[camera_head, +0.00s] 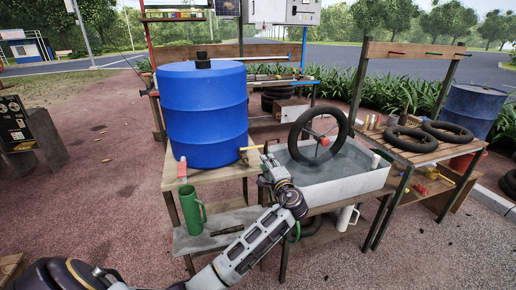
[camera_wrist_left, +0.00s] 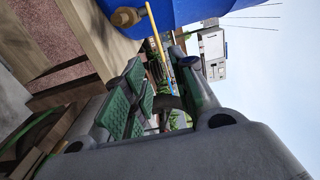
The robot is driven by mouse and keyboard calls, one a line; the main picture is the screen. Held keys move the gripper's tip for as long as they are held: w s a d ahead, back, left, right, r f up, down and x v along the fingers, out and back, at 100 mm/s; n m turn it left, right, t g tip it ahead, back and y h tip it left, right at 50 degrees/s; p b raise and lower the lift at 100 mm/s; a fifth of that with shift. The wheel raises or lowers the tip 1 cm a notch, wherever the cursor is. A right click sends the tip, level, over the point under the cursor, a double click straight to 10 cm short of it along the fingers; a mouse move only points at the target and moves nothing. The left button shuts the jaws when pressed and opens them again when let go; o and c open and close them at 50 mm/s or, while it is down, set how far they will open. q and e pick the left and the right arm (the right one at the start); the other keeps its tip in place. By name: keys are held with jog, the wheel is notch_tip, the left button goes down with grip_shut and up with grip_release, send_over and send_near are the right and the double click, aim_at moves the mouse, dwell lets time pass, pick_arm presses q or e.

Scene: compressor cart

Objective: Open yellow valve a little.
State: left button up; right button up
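The yellow valve has a brass body (camera_head: 243,155) low on the right side of the blue barrel (camera_head: 205,108), with a thin yellow lever (camera_head: 252,148) pointing right. My left gripper (camera_head: 266,163) is just below and right of the lever. In the left wrist view the brass body (camera_wrist_left: 126,17) is at the top and the yellow lever (camera_wrist_left: 158,42) runs down toward the gap between my fingers (camera_wrist_left: 160,85). My right gripper is not in view.
The barrel stands on a wooden stand (camera_head: 175,175). A grey water tub (camera_head: 350,180) holding an upright tire (camera_head: 318,135) is right of my gripper. A green can (camera_head: 192,212) is on the lower shelf. A bench with tires (camera_head: 408,139) stands farther right.

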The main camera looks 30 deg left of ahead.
aim_at(257, 147)
pick_arm(q)
jog(key=shift+a, duration=0.1)
jog(key=x, duration=1.1)
jog(key=shift+w+b, duration=0.1)
jog(key=shift+b, duration=0.25)
jog(key=shift+x, duration=1.15)
jog(key=shift+a, duration=0.1)
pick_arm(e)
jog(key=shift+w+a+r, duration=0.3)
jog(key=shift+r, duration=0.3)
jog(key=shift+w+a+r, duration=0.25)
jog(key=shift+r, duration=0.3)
pick_arm(q)
grip_shut()
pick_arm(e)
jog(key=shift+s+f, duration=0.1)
